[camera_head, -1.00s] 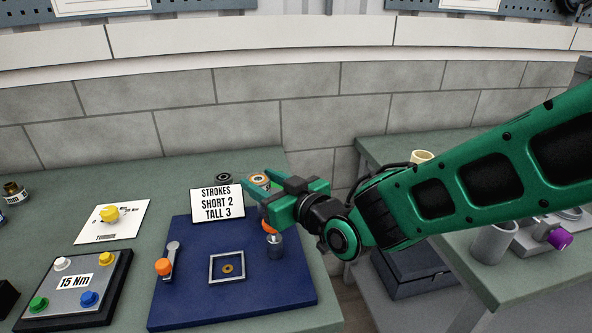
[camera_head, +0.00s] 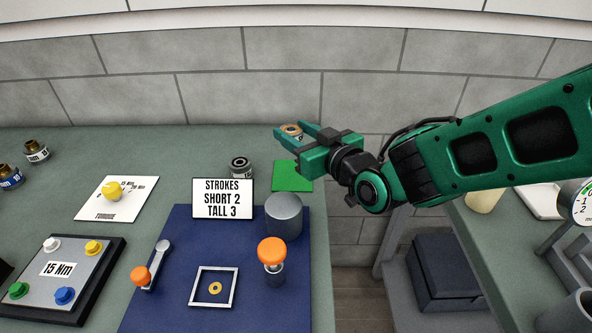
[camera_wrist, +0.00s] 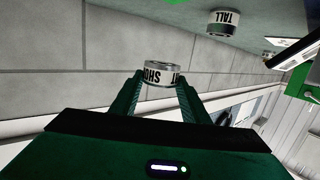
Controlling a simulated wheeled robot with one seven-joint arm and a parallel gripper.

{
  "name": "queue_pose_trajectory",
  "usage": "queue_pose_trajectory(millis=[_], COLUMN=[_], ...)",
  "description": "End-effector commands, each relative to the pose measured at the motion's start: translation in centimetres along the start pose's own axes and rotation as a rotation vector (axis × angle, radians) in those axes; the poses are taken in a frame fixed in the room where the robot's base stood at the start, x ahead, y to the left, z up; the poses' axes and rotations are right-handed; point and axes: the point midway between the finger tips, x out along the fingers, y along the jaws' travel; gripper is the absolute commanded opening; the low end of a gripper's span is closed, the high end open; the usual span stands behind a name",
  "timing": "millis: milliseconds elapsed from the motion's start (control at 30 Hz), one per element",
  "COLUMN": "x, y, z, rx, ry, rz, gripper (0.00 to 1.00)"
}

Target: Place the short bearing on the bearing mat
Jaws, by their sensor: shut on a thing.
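The short bearing (camera_head: 291,131) is a small metal ring with a copper-coloured top. In the wrist view its white label, partly reading SHORT upside down, shows on the bearing (camera_wrist: 162,75) between the two fingers. My gripper (camera_head: 292,134) is shut on it and holds it raised beyond the bench's back right part. A bright green mat (camera_head: 292,177), which looks like the bearing mat, lies bare on the bench below and in front of the gripper in the head view. The exact height above the mat cannot be told.
The tall bearing (camera_head: 241,167) stands left of the green mat and also shows in the wrist view (camera_wrist: 223,22). A strokes sign (camera_head: 222,199), a grey cylinder (camera_head: 284,216) and an orange-knobbed plunger (camera_head: 272,255) stand nearer, by the blue board (camera_head: 190,235). A block wall is behind.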

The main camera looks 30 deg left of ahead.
Motion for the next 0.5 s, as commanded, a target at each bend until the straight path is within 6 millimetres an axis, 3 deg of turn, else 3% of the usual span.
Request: queue_pose_trajectory(millis=[367, 500], x=[-0.1, 0.1], y=[0.4, 0.3], z=[0.1, 1.8], rx=[0.001, 0.0], ry=[0.001, -0.003], rz=[0.005, 0.004], gripper=[0.06, 0.06])
